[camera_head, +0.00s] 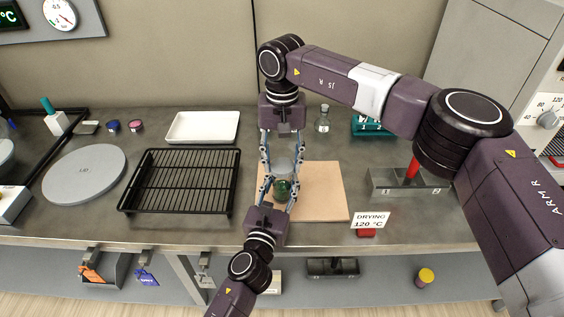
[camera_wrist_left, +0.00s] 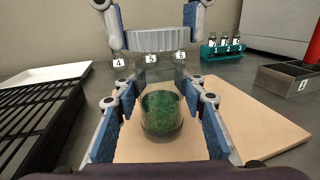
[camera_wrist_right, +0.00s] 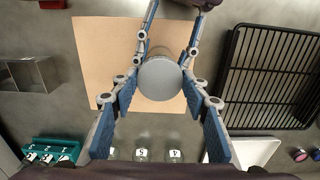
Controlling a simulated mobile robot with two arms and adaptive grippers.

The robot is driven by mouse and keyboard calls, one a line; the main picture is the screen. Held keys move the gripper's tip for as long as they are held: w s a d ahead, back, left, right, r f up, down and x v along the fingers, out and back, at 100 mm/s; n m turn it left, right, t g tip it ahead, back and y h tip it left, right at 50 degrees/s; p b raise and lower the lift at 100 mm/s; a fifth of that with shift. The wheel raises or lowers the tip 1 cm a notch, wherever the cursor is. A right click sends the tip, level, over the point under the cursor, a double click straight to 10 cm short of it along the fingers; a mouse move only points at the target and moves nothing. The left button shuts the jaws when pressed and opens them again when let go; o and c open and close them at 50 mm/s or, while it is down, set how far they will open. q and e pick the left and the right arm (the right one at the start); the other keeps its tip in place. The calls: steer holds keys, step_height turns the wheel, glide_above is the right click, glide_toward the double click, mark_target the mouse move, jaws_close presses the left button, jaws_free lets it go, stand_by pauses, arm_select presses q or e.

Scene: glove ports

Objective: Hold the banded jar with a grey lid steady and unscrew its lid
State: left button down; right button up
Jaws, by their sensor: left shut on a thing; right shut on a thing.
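The jar (camera_head: 284,190) is clear glass with green contents and stands over the tan board; it also shows in the left wrist view (camera_wrist_left: 160,115). Its grey ribbed lid (camera_wrist_left: 158,39) is above it and shows from the top in the right wrist view (camera_wrist_right: 160,79). My left gripper (camera_head: 279,190) comes from the front and is shut on the jar's body. My right gripper (camera_head: 282,162) comes from behind and above and is shut on the lid. I cannot tell whether lid and glass are touching. The band is not clearly visible.
The tan board (camera_head: 325,195) is bare to the right. A black wire rack (camera_head: 180,182) lies left, a white tray (camera_head: 202,127) behind it. Flasks (camera_head: 322,120) and a teal rack (camera_wrist_left: 222,50) stand behind. A grey divided bin (camera_head: 385,183) and drying sign (camera_head: 370,220) are at right.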

mark_target(282, 166)
step_height(282, 166, up, 4)
steer(key=shift+f, duration=0.2)
arm_select(q)
steer(key=c, duration=1.2)
jaws_free()
steer(key=shift+o, duration=0.2)
steer(key=shift+s, duration=0.1)
